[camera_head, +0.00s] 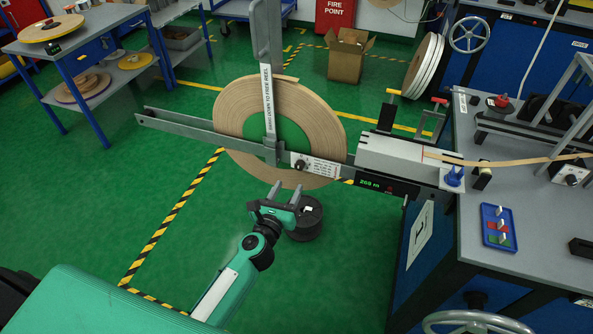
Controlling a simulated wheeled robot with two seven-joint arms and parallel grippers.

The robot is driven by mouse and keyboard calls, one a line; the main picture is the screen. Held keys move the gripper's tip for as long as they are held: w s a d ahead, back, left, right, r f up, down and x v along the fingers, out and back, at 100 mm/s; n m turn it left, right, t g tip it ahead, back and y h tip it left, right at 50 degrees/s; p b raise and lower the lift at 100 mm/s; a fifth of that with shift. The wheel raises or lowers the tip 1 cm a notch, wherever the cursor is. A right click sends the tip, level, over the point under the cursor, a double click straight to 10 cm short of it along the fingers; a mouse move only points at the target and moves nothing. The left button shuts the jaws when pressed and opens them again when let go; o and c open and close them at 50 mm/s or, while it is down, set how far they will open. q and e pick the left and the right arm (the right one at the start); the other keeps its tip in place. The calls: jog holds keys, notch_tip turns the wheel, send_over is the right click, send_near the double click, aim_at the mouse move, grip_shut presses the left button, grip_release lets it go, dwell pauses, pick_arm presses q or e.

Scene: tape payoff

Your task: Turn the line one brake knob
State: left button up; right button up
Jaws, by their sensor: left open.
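A small black knob (300,165) sits on a white label plate on the grey payoff arm (190,130), just right of the upright flat bar; I take it for the brake knob, but the print is too small to read. The large tan tape reel (235,105) hangs behind the arm. My left gripper (286,188) is open and empty, its two fingers pointing up. My right gripper is not in view.
A black spool (306,220) stands on the floor behind my left gripper. The payoff arm joins a grey bench (530,235) with a blue knob (454,177) and a blue tray (498,228). An open box (348,57) stands behind.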

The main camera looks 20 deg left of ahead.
aim_at(298, 168)
pick_arm(q)
jog(key=w, duration=0.6)
jog(key=shift+w+d, duration=0.2)
jog(key=shift+w, duration=0.65)
